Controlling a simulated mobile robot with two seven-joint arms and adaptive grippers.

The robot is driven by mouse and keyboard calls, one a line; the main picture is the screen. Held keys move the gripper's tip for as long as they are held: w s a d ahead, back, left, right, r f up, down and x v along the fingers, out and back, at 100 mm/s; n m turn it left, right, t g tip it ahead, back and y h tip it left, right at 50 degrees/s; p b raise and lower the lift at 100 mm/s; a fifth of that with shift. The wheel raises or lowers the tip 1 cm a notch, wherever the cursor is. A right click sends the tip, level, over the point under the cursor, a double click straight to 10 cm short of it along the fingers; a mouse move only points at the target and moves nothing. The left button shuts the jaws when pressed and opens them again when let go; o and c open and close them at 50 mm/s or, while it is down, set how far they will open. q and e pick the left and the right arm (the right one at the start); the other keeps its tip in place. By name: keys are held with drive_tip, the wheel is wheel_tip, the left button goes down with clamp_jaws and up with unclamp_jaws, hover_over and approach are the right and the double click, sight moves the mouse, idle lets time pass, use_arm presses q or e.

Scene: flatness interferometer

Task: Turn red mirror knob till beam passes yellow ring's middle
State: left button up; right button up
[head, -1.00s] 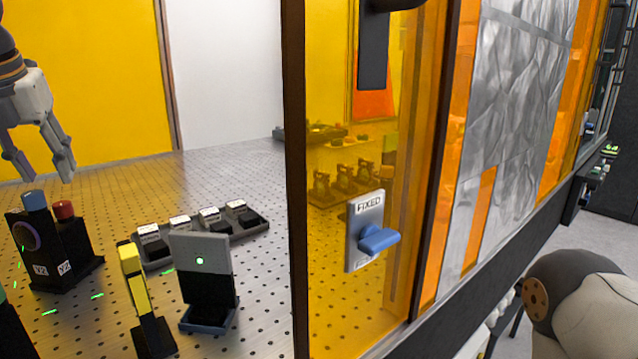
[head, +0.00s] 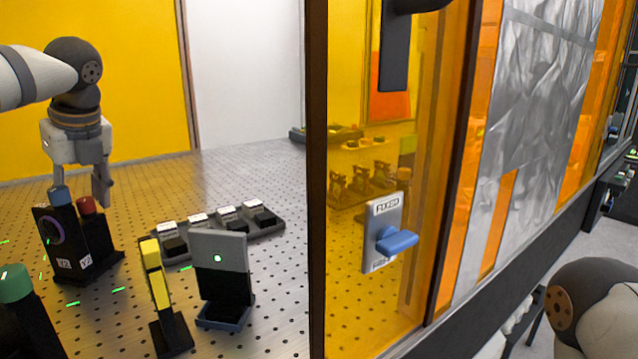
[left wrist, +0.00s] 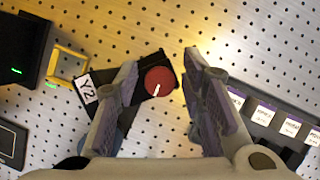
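The red knob (head: 87,205) stands on top of a black mirror mount (head: 97,248), beside a blue knob (head: 59,194). In the left wrist view the red knob (left wrist: 158,81) shows a white pointer line and lies between my left gripper's spread fingers (left wrist: 160,66). My left gripper (head: 82,186) is open, above the mount, with gaps between fingers and knob. The yellow ring (head: 155,275) is seen nearly edge-on on a black stand; its opening shows in the left wrist view (left wrist: 67,66). A green spot lies on the grey screen (head: 218,275). My right gripper is out of view.
A rack of several labelled blocks (head: 222,222) stands behind the screen. A green knob (head: 15,283) is at the lower left. An amber panel with a blue-handled "FIXED" plate (head: 381,260) bounds the perforated table on the right.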

use_arm(q)
drive_tip(key=c, duration=0.8)
drive_tip(key=m+t, duration=0.1)
drive_tip(key=m, duration=0.2)
drive_tip(key=shift+h, duration=0.3)
drive_tip(key=m, duration=0.2)
drive_tip(key=m+t+h, duration=0.1)
drive_tip(key=m, duration=0.1)
drive_tip(key=shift+m+h, duration=0.3)
drive_tip(key=o, duration=0.8)
drive_tip(key=shift+o, duration=0.2)
drive_tip(key=shift+v, duration=3.05)
drive_tip(key=shift+d, duration=0.1)
